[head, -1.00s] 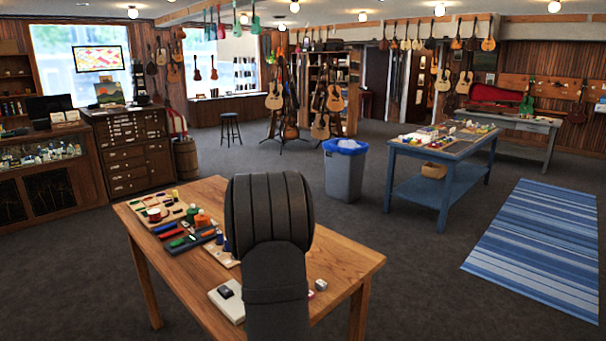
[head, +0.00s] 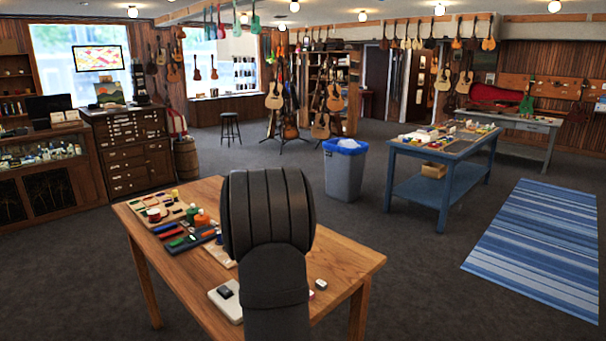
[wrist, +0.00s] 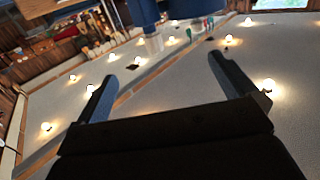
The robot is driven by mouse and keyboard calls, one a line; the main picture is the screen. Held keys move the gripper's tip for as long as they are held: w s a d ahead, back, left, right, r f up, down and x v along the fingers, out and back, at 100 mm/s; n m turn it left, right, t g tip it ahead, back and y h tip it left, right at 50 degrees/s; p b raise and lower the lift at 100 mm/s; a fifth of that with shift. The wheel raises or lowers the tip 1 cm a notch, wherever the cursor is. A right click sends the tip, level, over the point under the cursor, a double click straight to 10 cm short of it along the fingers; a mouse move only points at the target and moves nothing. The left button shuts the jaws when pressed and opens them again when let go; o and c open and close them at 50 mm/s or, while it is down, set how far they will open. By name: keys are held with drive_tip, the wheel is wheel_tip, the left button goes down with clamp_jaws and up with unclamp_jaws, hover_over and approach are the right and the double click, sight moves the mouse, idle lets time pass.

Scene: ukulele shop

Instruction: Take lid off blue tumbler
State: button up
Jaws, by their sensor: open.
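My gripper (wrist: 163,62) is open in the wrist view, with its two dark fingers wide apart and nothing between them. In the head view my dark arm covers the middle of the wooden table (head: 340,262) and hides the gripper. In the wrist view, dark blue shapes (wrist: 144,12) show at the top edge, beyond the fingertips and cut off by the frame. They may be the blue tumbler, but I cannot tell. No tumbler or lid can be made out clearly in the head view.
On the table's left are a tray with a red-and-white round item (head: 154,214), orange and green containers (head: 202,217) and a dark tray (head: 190,240). A white block with a black top (head: 226,299) lies near the front. The table's right side is mostly clear.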

idle(0.3)
drive_tip(key=w+a+r+g, duration=0.2)
drive_tip(key=w, duration=0.2)
drive_tip(key=w+a+r+g+y, duration=0.1)
drive_tip(key=w+a+r+g, duration=0.1)
drive_tip(key=w+r, duration=0.1)
drive_tip(key=w+a+r+m+g, duration=0.1)
drive_tip(key=w+a+r+g, duration=0.1)
drive_tip(key=w, duration=0.2)
drive_tip(key=shift+w+r+y, duration=0.2)
drive_tip(key=shift+w+y, duration=0.2)
drive_tip(key=s+a+r+g+h, duration=0.2)
drive_tip(key=s+r+g, duration=0.2)
drive_tip(key=r+g, duration=0.4)
drive_tip(key=shift+n+t, duration=0.4)
drive_tip(key=shift+t, duration=0.1)
drive_tip(key=x, duration=1.1)
drive_tip(key=shift+w+d+f, duration=0.2)
drive_tip(key=shift+w+d, duration=0.05)
drive_tip(key=shift+d, duration=0.1)
drive_tip(key=shift+x, duration=2.6)
drive_tip(key=shift+d, duration=0.2)
drive_tip(key=c, duration=0.7)
